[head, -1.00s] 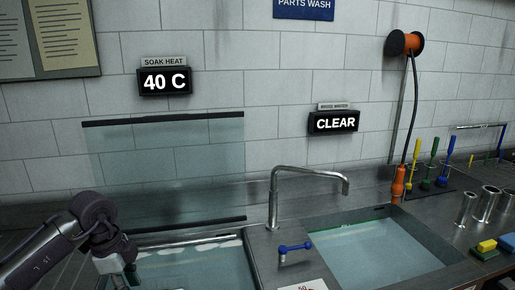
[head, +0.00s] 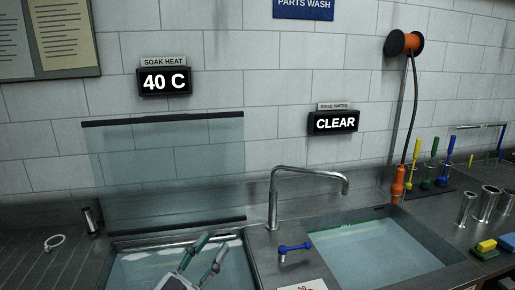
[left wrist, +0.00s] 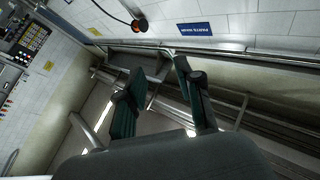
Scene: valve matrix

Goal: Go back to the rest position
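My left gripper (head: 209,257) rises from the bottom edge of the head view, in front of the left sink basin (head: 130,276). Its two dark green fingers stand apart with nothing between them. In the left wrist view the same open, empty fingers (left wrist: 158,98) show large in the middle. My right gripper is in neither view now.
A glass panel (head: 170,170) stands behind the left basin. A faucet (head: 274,205) and a blue-handled valve (head: 294,247) stand between it and the right basin (head: 375,250). A white ring (head: 54,242) and a metal cylinder (head: 91,218) are on the left counter.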

